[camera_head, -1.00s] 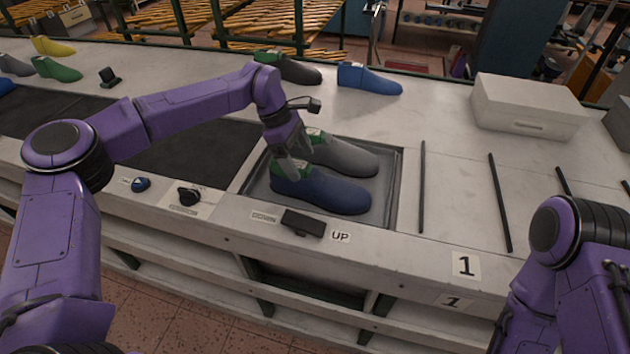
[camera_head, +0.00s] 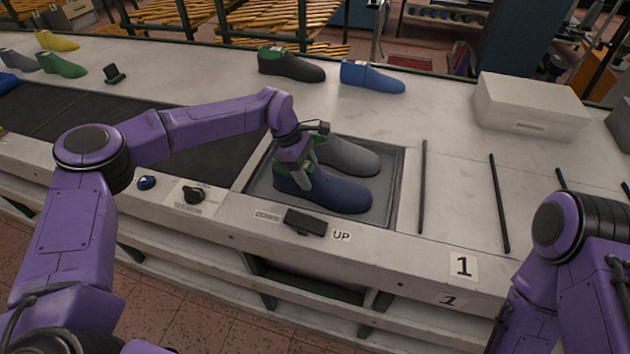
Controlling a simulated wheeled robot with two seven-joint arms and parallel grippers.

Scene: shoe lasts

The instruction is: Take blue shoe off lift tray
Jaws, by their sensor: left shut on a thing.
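The blue shoe (camera_head: 335,194) is a dark blue shoe last with a green top, at the front of the lift tray (camera_head: 384,208), its toe pointing right. A grey shoe (camera_head: 350,158) with a green top sits just behind it in the same tray. My left gripper (camera_head: 297,172) comes down from above at the heel end of the blue shoe and is shut on its top. The fingertips are partly hidden against the shoe. I cannot tell whether the shoe still touches the tray floor. Of my right arm only upper links show; its gripper is out of view.
A black lever (camera_head: 305,222) is in front of the tray, beside the UP label. A dark shoe (camera_head: 290,65) and a bright blue shoe (camera_head: 372,77) stand behind. Thin black bars (camera_head: 423,187) and a white box (camera_head: 529,104) are at right. Clear counter lies between.

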